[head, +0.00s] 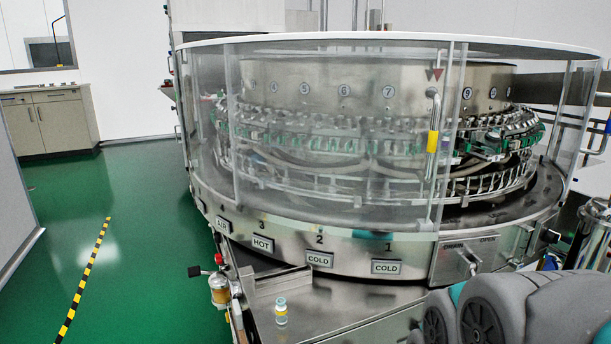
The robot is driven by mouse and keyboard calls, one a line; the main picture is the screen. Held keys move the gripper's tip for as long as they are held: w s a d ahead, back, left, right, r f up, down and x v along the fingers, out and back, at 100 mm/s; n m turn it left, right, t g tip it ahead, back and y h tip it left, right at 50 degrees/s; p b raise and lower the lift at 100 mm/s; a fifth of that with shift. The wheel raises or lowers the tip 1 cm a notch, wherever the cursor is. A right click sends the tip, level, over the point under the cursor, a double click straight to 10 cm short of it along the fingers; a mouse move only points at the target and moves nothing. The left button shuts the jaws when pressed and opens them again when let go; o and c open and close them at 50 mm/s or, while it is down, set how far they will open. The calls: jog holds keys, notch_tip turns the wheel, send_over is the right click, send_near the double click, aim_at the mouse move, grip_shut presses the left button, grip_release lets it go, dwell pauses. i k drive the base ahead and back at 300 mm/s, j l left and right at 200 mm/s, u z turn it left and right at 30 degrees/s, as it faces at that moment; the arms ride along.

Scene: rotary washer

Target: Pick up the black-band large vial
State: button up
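One small vial (281,311) stands upright on the steel ledge (330,322) in front of the washer. It has a pale bluish top and a yellowish band around its middle; a black band cannot be made out on it at this size. No other vial is clearly seen on the ledge. My grey arm links show at the lower right, to the right of the vial and apart from it. My gripper is not in view.
The round washer (345,255) with clear guard panels fills the middle, above and behind the ledge. A jar-like fitting with amber contents (219,291) and a red knob sticks out left of the ledge. Green floor (130,230) is open at left.

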aim_at(491, 140)
jog(key=z, duration=0.9)
jog(key=k+j+z, duration=0.15)
jog(key=j+z, duration=0.2)
jog(key=k+j+z, duration=0.3)
jog(key=j, duration=0.15)
jog(key=k+j+z, duration=0.15)
jog(key=j+z, duration=0.2)
